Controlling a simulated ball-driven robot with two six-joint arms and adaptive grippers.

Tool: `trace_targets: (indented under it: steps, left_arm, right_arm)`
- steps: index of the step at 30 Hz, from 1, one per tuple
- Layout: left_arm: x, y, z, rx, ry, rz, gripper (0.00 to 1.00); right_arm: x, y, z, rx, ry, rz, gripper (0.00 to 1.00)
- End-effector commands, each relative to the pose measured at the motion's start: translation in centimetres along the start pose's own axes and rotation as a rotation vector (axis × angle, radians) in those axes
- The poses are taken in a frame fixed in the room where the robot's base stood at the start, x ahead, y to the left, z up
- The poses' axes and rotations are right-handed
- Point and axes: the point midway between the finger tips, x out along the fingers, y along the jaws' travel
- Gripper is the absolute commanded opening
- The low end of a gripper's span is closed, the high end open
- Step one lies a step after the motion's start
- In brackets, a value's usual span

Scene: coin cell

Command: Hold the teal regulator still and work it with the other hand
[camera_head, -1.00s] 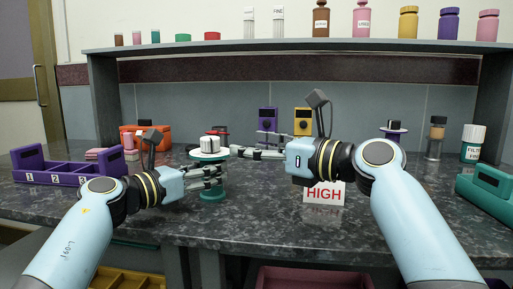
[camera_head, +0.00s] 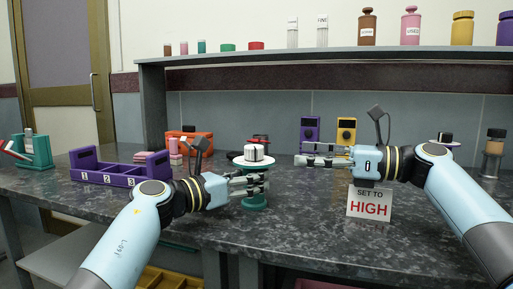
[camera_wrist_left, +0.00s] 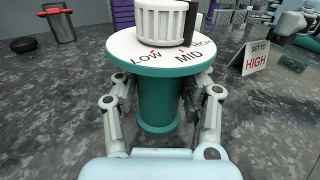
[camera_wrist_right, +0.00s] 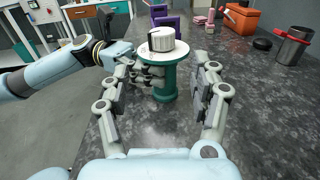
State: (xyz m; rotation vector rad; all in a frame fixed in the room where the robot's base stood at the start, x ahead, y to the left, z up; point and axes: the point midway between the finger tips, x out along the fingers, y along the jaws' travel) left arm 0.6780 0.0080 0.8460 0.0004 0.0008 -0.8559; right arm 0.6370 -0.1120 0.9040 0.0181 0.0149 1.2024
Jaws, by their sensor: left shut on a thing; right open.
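The teal regulator (camera_head: 255,202) stands upright on the dark counter, with a white disc and a white knob (camera_head: 254,153) on top. In the left wrist view its teal stem (camera_wrist_left: 160,100) is between my left fingers, and the disc (camera_wrist_left: 115,46) reads LOW, MID and HIGH. The knob's black bar (camera_wrist_left: 190,25) appears to point near MID. My left gripper (camera_head: 262,184) is shut on the stem below the disc. My right gripper (camera_head: 298,154) is open and empty, to the right of the knob and apart from it. The right wrist view shows the regulator (camera_wrist_right: 165,80) beyond its open fingers.
A sign (camera_head: 369,203) reading SET TO HIGH stands below my right gripper. A purple tray (camera_head: 120,176) with numbered compartments is at left. Purple (camera_head: 310,130) and yellow (camera_head: 346,130) devices stand behind.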

Motion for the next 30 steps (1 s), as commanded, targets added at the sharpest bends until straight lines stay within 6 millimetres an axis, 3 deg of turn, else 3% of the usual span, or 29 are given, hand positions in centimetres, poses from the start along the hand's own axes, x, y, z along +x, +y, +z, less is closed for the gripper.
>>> trace_targets:
  steps: [5, 18, 24, 30]
  left_arm:
    - [0.0, 0.0, 0.0, -0.001, 0.0, 0.0, 0.02]
    - [0.0, 0.0, 0.0, 0.0, 0.0, 0.0, 0.02]
    - [0.0, 0.0, 0.0, 0.0, 0.0, 0.0, 0.02]
    - [0.0, 0.0, 0.0, 0.0, 0.0, 0.0, 0.02]
  right_arm:
    - [1.8, -0.4, 1.2, -0.019, -0.007, -0.003, 0.63]
    - [10.3, -0.4, 1.2, -0.019, -0.005, -0.003, 0.63]
    - [11.8, -0.4, 1.1, -0.019, -0.002, -0.005, 0.63]
    - [11.9, -0.4, 1.1, -0.02, -0.002, -0.006, 0.63]
